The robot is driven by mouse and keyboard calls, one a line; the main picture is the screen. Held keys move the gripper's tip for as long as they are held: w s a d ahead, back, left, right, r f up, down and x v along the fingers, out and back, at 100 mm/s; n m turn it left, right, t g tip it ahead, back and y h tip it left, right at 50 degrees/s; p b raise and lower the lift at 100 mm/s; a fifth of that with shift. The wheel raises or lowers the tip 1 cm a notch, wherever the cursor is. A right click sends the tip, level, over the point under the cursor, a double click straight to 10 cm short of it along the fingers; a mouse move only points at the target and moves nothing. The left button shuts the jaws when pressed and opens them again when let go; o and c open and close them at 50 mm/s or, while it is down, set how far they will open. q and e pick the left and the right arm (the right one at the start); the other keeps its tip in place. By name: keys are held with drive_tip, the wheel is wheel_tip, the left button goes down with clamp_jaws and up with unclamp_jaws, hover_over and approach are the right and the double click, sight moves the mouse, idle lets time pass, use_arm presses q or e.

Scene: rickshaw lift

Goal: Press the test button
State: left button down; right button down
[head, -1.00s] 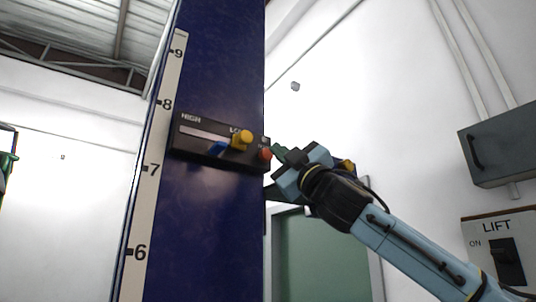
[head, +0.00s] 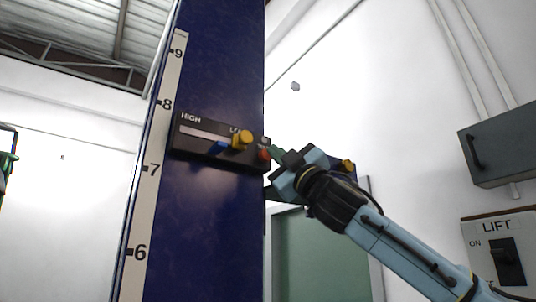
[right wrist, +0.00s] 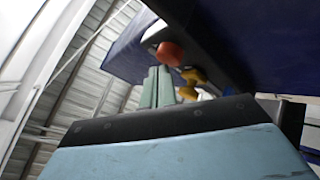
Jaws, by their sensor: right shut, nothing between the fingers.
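A black control panel (head: 188,146) is fixed to the blue column. It has a slot marked HIGH at its left end, a yellow knob (head: 242,140) and a round red button (head: 264,154) at its right end. No lettering by the button is readable, so I cannot tell if it is the test button. My right gripper (head: 274,152) is shut and empty, its green fingertips right beside the red button; contact is unclear. In the right wrist view the red button (right wrist: 170,53) sits just beyond the fingertips (right wrist: 158,72), with the yellow knob (right wrist: 190,82) behind. My left gripper is not in view.
The blue column (head: 215,230) carries a numbered scale (head: 150,190) on its left. On the right wall are a grey box (head: 505,145) and a LIFT switch panel (head: 500,250). A green door (head: 320,255) stands behind my right arm.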

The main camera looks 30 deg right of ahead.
drive_tip(key=shift+w, duration=0.4)
idle(0.3)
drive_tip(key=shift+s, duration=0.9)
drive_tip(key=s, duration=0.5)
drive_tip(key=shift+d, duration=0.25)
drive_tip(key=shift+w, duration=0.1)
idle(0.8)
